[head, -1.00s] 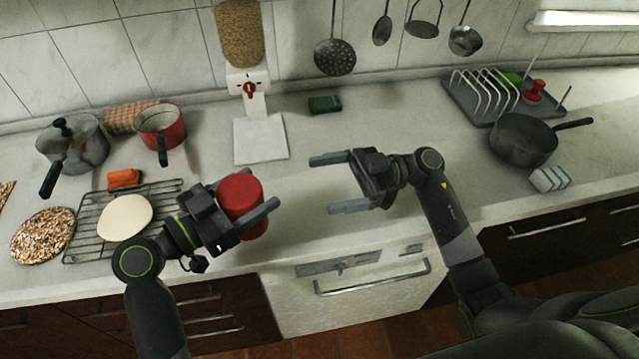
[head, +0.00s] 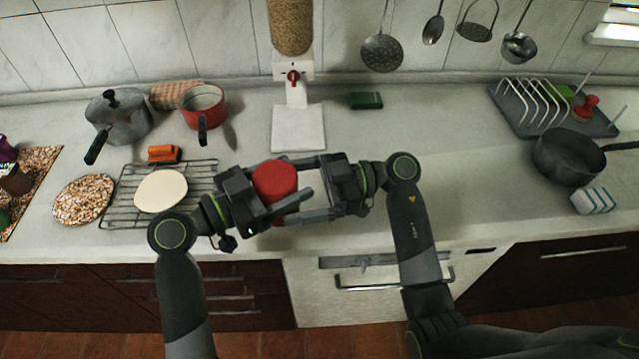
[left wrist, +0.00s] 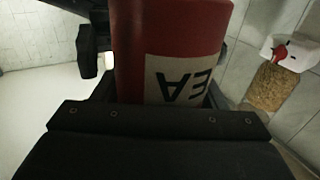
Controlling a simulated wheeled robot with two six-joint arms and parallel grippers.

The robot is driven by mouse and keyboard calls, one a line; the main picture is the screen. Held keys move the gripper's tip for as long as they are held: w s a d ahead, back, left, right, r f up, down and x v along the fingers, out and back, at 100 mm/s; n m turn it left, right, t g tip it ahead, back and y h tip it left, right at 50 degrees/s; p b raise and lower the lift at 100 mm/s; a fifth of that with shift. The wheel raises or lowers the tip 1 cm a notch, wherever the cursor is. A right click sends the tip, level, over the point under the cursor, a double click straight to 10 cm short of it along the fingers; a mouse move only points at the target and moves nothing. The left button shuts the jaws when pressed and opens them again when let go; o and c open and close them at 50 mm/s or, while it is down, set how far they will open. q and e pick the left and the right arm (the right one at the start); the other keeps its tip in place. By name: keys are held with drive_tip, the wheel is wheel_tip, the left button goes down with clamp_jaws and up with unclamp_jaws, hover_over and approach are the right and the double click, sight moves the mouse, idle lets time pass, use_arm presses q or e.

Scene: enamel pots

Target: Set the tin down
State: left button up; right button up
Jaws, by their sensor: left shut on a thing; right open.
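The red tin (head: 275,179) is held by my left gripper (head: 284,184) above the front part of the counter, in the head view. In the left wrist view the tin (left wrist: 170,35) fills the middle, with a white label whose letters appear upside down. My right gripper (head: 288,190) is open and comes in from the right. Its fingers reach to either side of the tin. Whether they touch it I cannot tell. The tin's lower part is partly hidden by the fingers.
A white dispenser (head: 297,130) stands behind the tin. A wire rack (head: 122,212) with pale dough (head: 160,190) lies to the left, near a red pot (head: 205,104) and a grey pot (head: 122,122). A dark pan (head: 566,157) stands at right. Counter between tin and pan is largely clear.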

drive_tip(key=shift+s+a, duration=0.1)
drive_tip(key=shift+a, duration=0.6)
drive_tip(key=c, duration=1.2)
use_arm(q)
drive_tip(key=o, duration=1.2)
